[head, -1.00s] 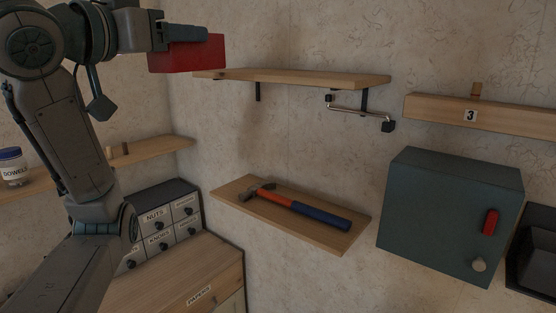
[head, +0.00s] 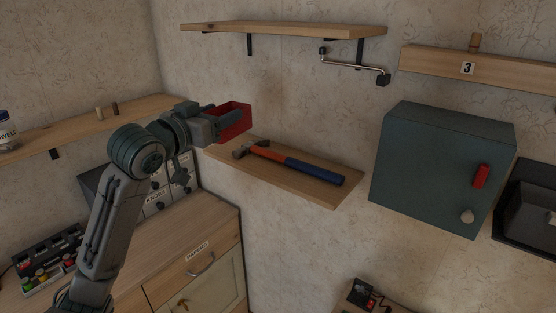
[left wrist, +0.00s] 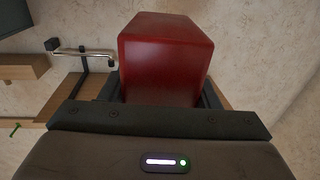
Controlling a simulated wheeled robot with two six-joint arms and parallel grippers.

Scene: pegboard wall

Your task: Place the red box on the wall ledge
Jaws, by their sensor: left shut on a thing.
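My left gripper (head: 232,121) is shut on the red box (head: 243,127). It holds the box in front of the wall, by the left back end of the lower wooden ledge (head: 320,193). I cannot tell whether the box touches that ledge. In the left wrist view the red box (left wrist: 165,55) fills the middle, between the dark fingers. A hammer with an orange and blue handle (head: 300,168) lies along the lower ledge. An upper wooden ledge (head: 285,30) on black brackets is clear on top. My right gripper is not in view.
A metal rod (head: 352,65) juts below the upper ledge. A dark cabinet (head: 430,165) hangs to the right of the lower ledge. A left side shelf (head: 60,131) carries a jar and pegs. A wooden bench (head: 150,255) with a drawer stands below.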

